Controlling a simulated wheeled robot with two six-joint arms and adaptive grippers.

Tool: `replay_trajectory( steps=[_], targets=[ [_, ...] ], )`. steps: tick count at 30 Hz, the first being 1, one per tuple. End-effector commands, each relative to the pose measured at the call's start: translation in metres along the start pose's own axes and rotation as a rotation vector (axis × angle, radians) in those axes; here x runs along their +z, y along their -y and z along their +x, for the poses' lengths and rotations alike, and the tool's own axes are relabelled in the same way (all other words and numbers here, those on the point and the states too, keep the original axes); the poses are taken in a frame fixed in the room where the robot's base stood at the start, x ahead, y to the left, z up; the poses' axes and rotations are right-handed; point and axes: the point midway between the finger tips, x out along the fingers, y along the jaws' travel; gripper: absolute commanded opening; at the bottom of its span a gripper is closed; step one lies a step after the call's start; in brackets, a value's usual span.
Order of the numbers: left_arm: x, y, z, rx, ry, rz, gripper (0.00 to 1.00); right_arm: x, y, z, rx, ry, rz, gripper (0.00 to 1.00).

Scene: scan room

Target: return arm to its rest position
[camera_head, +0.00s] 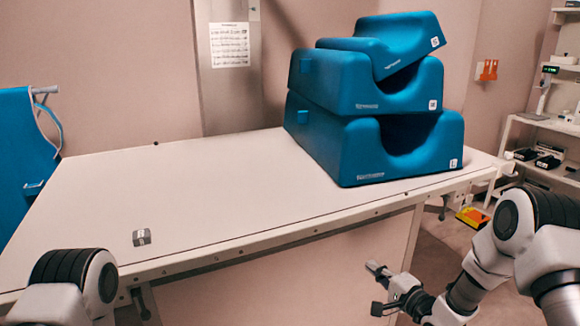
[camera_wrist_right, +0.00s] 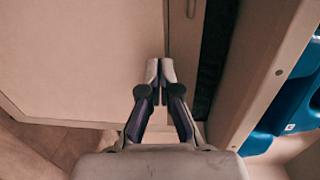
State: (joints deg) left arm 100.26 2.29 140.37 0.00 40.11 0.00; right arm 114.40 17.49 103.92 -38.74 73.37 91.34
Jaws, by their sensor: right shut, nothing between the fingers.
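My right gripper (camera_head: 376,270) is low at the right in the head view, in front of the table's side and below the tabletop. In the right wrist view its two fingers (camera_wrist_right: 160,66) are together with nothing between them. It touches nothing that I can see. Part of my left arm shows at the bottom left of the head view; its gripper is out of frame.
The pale table (camera_head: 210,200) spans the middle, mostly bare. A small grey block (camera_head: 141,237) lies near its front left. Several blue cushions (camera_head: 375,150) are stacked at its right end. A shelf (camera_head: 545,125) stands far right, and an orange-yellow object (camera_head: 472,217) lies on the floor.

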Motion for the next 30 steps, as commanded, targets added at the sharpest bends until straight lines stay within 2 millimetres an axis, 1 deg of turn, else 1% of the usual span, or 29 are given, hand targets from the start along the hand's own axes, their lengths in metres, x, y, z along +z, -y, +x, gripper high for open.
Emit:
replay_trajectory(
  steps=[1, 2, 3, 5, 6, 8, 9, 11, 12, 13, 14, 15, 18, 21, 24, 25, 26, 27, 29, 30],
  targets=[
    [0.0, 0.0, 0.0, 0.0, 0.0, 0.0, 0.59, 0.02, -0.031, -0.008, 0.067, 0.018, 0.025, 0.0],
    [0.0, 0.0, 0.0, 0.0, 0.0, 0.0, 0.59, 0.033, -0.051, -0.015, 0.117, 0.021, 0.044, 0.0],
    [0.0, 0.0, 0.0, 0.0, 0.0, 0.0, 0.59, 0.048, -0.081, -0.028, 0.198, 0.017, 0.06, 0.0],
    [0.0, 0.0, 0.0, 0.0, 0.0, 0.0, 0.59, 0.071, -0.124, -0.054, 0.339, 0.013, 0.031, 0.0],
    [0.0, 0.0, 0.0, 0.0, 0.0, 0.0, 0.59, 0.084, -0.151, -0.075, 0.438, 0.015, -0.007, 0.0],
    [0.0, 0.0, 0.0, 0.0, 0.0, 0.0, 0.59, 0.104, -0.188, -0.111, 0.59, 0.034, -0.086, 0.0],
    [0.0, 0.0, 0.0, 0.0, 0.0, 0.0, 0.59, 0.116, -0.209, -0.138, 0.694, 0.059, -0.15, 0.0],
    [0.0, 0.0, 0.0, 0.0, 0.0, 0.0, 0.59, 0.131, -0.234, -0.18, 0.843, 0.113, -0.253, 0.0],
    [0.0, 0.0, 0.0, 0.0, 0.0, 0.0, 0.59, 0.14, -0.246, -0.207, 0.933, 0.159, -0.322, 0.0],
    [0.0, 0.0, 0.0, 0.0, 0.0, 0.0, 0.59, 0.146, -0.253, -0.227, 0.997, 0.2, -0.374, 0.0],
    [0.0, 0.0, 0.0, 0.0, 0.0, 0.0, 0.59, 0.15, -0.258, -0.246, 1.056, 0.243, -0.424, 0.0],
    [0.0, 0.0, 0.0, 0.0, 0.0, 0.0, 0.59, 0.156, -0.263, -0.271, 1.129, 0.307, -0.491, 0.0],
    [0.0, 0.0, 0.0, 0.0, 0.0, 0.0, 0.59, 0.165, -0.266, -0.323, 1.269, 0.484, -0.645, 0.0],
    [0.0, 0.0, 0.0, 0.0, 0.0, 0.0, 0.59, 0.169, -0.264, -0.356, 1.341, 0.661, -0.773, 0.0],
    [0.0, 0.0, 0.0, 0.0, 0.0, 0.0, 0.59, 0.17, -0.265, -0.365, 1.322, 0.84, -0.921, 0.0],
    [0.001, 0.0, -0.02, 0.0, 0.001, 0.0, 0.59, 0.17, -0.244, -0.366, 1.315, 0.847, -0.932, 0.0],
    [0.001, 0.0, -0.035, 0.0, 0.002, 0.0, 0.59, 0.17, -0.23, -0.367, 1.316, 0.843, -0.929, 0.0],
    [0.0, 0.0, -0.048, 0.0, 0.0, 0.0, 0.59, 0.171, -0.218, -0.368, 1.316, 0.841, -0.928, 0.0],
    [-0.001, -0.001, -0.066, 0.0, -0.001, 0.0, 0.59, 0.171, -0.2, -0.369, 1.315, 0.84, -0.928, 0.0],
    [0.0, -0.001, -0.079, 0.0, -0.001, 0.0, 0.59, 0.171, -0.187, -0.37, 1.315, 0.84, -0.928, 0.0]
  ],
)
